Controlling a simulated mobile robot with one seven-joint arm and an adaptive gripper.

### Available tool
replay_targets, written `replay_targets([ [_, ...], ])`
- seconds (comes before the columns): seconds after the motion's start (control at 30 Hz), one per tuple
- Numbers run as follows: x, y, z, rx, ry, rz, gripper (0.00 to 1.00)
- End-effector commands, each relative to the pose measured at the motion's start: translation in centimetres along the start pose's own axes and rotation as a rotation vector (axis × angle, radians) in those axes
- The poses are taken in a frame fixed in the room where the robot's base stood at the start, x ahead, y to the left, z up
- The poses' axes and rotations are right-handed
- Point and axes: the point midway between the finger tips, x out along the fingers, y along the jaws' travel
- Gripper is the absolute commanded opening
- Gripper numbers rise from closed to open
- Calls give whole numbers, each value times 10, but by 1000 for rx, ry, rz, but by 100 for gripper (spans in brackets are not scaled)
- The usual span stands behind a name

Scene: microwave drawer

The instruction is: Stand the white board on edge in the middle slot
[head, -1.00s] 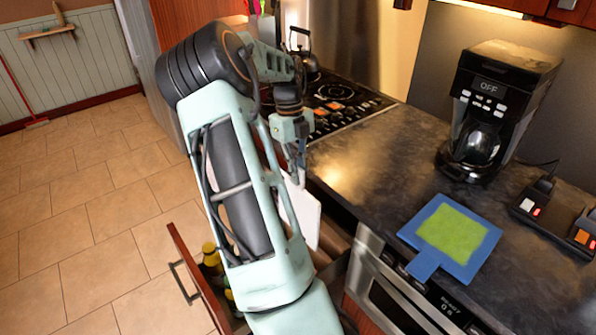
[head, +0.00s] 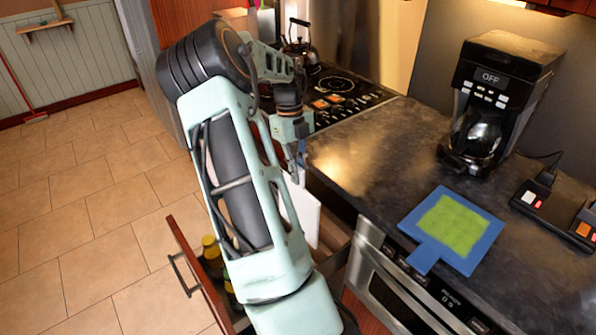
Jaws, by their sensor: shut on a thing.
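The white board (head: 306,212) is upright, partly behind my arm, and reaches down into the open drawer (head: 337,240). My gripper (head: 297,168) is at the board's top edge and is shut on it; the fingertips are small and partly hidden. My arm covers much of the drawer's inside, so I cannot see the slots or tell which one the board is in, nor whether its lower edge touches the bottom.
Yellow-capped bottles (head: 211,253) stand in the drawer's left part by its front panel (head: 196,275). The counter (head: 375,160) holds a blue-and-green board (head: 450,232) and a coffee maker (head: 500,100). A stove (head: 345,92) with a kettle (head: 299,45) is behind. Tiled floor is clear at left.

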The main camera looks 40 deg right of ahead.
Motion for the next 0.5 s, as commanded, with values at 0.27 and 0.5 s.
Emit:
replay_targets([
  [0.27,6,0,1,0,-1,0,0],
  [0.5,7,0,2,0,-1,0,0],
])
